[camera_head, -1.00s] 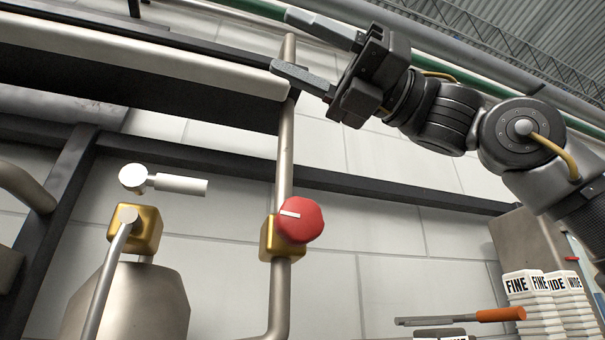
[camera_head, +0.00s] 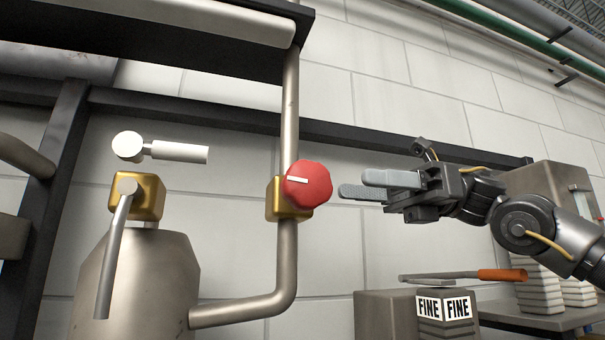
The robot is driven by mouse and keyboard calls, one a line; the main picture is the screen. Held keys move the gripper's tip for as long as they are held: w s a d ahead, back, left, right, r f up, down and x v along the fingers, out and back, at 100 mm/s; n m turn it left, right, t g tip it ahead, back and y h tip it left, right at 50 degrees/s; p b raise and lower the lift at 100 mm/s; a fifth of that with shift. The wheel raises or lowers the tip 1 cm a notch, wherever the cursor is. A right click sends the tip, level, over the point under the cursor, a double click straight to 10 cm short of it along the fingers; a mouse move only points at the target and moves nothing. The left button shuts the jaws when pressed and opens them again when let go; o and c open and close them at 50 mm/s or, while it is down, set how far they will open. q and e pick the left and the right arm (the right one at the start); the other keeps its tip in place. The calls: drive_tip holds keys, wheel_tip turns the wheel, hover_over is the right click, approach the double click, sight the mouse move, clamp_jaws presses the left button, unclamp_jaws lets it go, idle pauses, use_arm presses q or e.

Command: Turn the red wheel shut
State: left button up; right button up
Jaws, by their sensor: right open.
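The red wheel (camera_head: 308,186) is a lobed knob with a white line on its face, mounted on a brass valve body (camera_head: 283,201) on a vertical steel pipe. The white line lies nearly level and points left. My right gripper (camera_head: 364,185) is just right of the wheel, with its fingers pointing left toward it. The fingers are open with nothing between them. The tips look a short gap away from the wheel; how far apart in depth I cannot tell. My left gripper is not in view.
Left of the pipe stand a steel vessel (camera_head: 138,285), a second brass valve (camera_head: 136,197) with a lever, and a white handle (camera_head: 165,150). A dark frame bar crosses behind. Below my right arm, an orange-handled tool (camera_head: 465,275) lies above boxes labelled FINE (camera_head: 443,307).

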sight(308, 210)
drive_tip(key=p+x, duration=0.3)
drive_tip(key=x, duration=0.5)
drive_tip(key=shift+a+r, duration=0.1)
drive_tip(key=shift+a, duration=0.35)
drive_tip(key=shift+d, duration=0.1)
